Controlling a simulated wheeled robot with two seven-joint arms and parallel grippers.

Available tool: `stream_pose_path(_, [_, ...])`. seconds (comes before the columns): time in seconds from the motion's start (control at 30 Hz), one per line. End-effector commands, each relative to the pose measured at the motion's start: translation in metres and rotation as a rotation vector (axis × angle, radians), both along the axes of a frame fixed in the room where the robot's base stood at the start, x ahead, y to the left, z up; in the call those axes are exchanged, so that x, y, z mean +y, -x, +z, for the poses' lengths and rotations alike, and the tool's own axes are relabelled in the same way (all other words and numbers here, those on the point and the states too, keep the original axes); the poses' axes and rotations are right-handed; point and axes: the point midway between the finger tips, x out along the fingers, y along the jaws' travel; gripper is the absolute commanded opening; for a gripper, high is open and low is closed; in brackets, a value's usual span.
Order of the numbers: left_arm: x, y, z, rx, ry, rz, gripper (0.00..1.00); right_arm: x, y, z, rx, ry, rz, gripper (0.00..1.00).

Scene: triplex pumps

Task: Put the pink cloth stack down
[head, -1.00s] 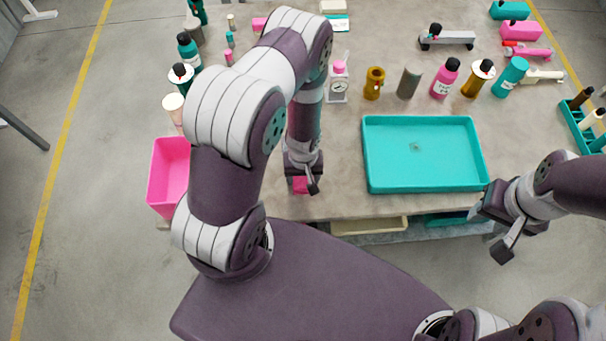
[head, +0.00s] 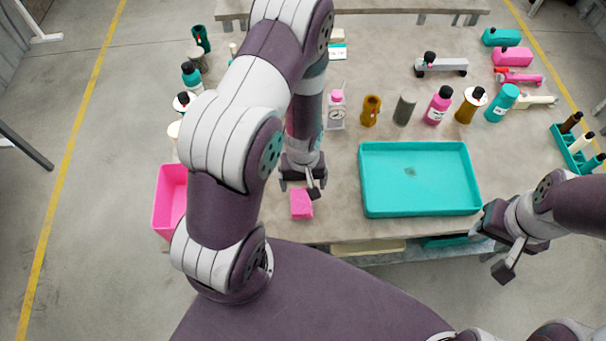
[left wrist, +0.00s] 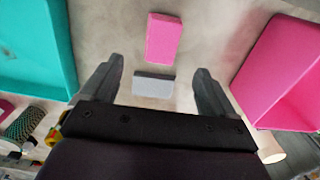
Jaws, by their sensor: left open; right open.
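The pink cloth stack (head: 302,204) lies on the table near its front edge, between the pink bin and the teal tray. It also shows in the left wrist view (left wrist: 163,38), ahead of the fingertips and apart from them. My left gripper (head: 303,185) is open and empty, just behind the stack in the head view. Its two fingers (left wrist: 157,84) are spread in the left wrist view, with a small grey block (left wrist: 153,86) on the table between them in the picture. My right gripper (head: 492,246) is open and empty off the table's front right edge.
The teal tray (head: 420,213) sits right of the stack and looks empty. The pink bin (head: 170,195) stands at the table's left edge. Several bottles, including a pink one (head: 438,106), stand behind the tray. A teal rack (head: 573,150) is at the far right.

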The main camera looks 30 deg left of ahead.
Motion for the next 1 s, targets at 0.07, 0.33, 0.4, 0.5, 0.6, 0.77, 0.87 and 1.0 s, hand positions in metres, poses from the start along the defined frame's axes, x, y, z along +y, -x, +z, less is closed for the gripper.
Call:
stream_pose_path(0.07, [-0.001,-0.007,0.029,-0.021,-0.004,-0.051,0.88,0.000,0.000,0.004,0.000,0.000,0.000,0.43])
stream_pose_path(0.33, [-0.019,0.027,0.188,-0.116,-0.030,-0.515,0.88,0.000,0.000,0.001,0.001,0.000,0.000,0.43])
stream_pose_path(0.4, [-0.021,0.036,0.198,-0.122,-0.030,-0.562,0.88,0.000,0.000,0.001,0.001,0.000,0.000,0.43])
stream_pose_path(0.5, [-0.021,0.038,0.199,-0.117,-0.029,-0.574,0.88,0.000,0.000,0.002,0.001,0.000,0.000,0.43])
stream_pose_path(0.6, [-0.021,0.038,0.199,-0.118,-0.029,-0.572,0.88,0.000,0.000,0.002,0.001,0.000,0.000,0.43])
stream_pose_path(0.77, [-0.021,0.037,0.165,-0.118,-0.029,-0.571,0.88,0.000,0.000,-0.032,0.000,0.000,0.000,0.43])
stream_pose_path(0.87, [-0.021,0.037,0.141,-0.118,-0.029,-0.570,0.88,0.000,0.000,-0.057,0.002,0.000,0.000,0.43])
stream_pose_path(1.0, [-0.021,0.037,0.151,-0.119,-0.029,-0.569,0.88,0.000,0.000,-0.046,0.000,0.000,0.000,0.43])
